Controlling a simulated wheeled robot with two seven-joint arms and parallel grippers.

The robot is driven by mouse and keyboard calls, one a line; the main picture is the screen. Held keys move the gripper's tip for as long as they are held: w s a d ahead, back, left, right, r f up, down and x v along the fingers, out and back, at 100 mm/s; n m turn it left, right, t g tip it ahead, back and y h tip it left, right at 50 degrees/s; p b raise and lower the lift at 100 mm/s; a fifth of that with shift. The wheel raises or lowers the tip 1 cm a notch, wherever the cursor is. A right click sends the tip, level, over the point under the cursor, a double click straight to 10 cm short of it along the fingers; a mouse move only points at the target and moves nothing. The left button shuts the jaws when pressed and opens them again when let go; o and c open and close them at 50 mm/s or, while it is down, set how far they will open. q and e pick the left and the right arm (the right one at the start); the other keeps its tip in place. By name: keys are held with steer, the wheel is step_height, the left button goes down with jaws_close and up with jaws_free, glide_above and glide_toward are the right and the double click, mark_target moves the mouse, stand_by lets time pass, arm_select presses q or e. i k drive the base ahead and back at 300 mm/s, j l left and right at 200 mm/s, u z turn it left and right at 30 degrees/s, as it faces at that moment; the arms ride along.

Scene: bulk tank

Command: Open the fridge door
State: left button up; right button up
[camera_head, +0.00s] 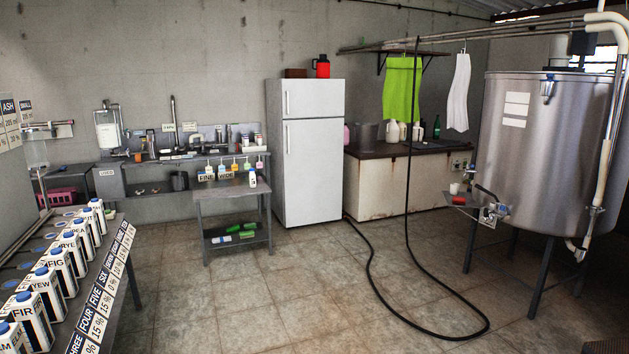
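The white fridge (311,150) stands against the back wall near the middle of the camera_head view. It has a small upper door (315,98) and a tall lower door (314,172), and both look shut. A vertical handle (287,103) is on the left edge of the upper door, and another handle (288,139) is on the left edge of the lower door. Neither of my grippers can be made out in this view.
A grey table (233,190) with bottles stands left of the fridge. A black hose (372,285) loops across the floor on the right. A steel tank (540,150) is at the right, and a bench with cartons (105,290) is at the left. The tiled floor (255,300) before the fridge is clear.

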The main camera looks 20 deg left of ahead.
mark_target(313, 148)
steer(key=u, duration=0.45)
steer(key=i, duration=7.2)
steer(key=j+z, duration=0.2)
